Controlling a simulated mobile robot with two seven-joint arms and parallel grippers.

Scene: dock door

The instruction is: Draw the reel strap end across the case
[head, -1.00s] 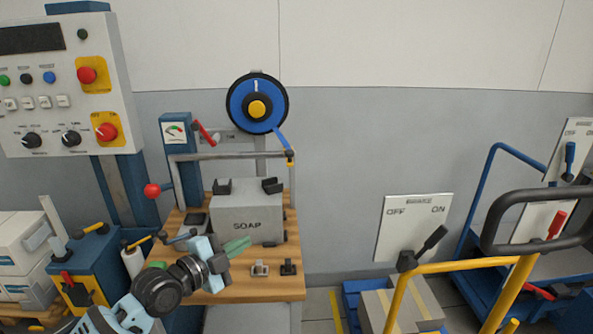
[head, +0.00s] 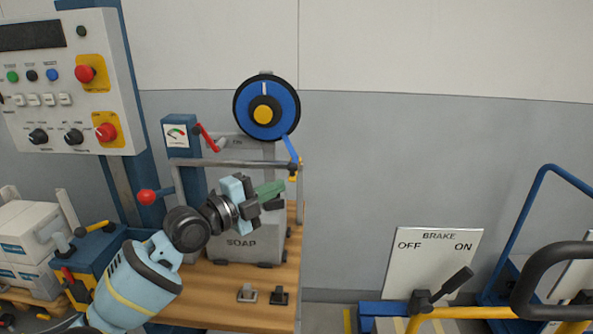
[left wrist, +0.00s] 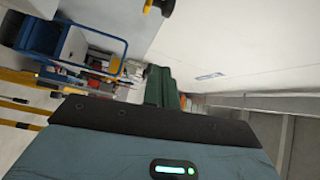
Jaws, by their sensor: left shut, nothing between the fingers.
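A blue reel (head: 285,104) with a yellow hub is mounted above the bench. Its blue strap (head: 291,148) hangs down on the right to a small yellow end (head: 293,178) beside the frame's right post. The grey case (head: 241,256) marked SOAP stands on the wooden bench, its top partly hidden by my left gripper. My left gripper (head: 272,188) is shut and empty above the case, its green fingers pointing right, just left of the strap end. The green fingers also show in the left wrist view (left wrist: 162,86). My right gripper is not in view.
A metal bar frame (head: 235,163) crosses over the case. A lever with a red knob (head: 147,197) is at the left. Two small buckles (head: 262,295) lie on the bench front. A brake sign (head: 435,262) and yellow-railed cart stand to the right.

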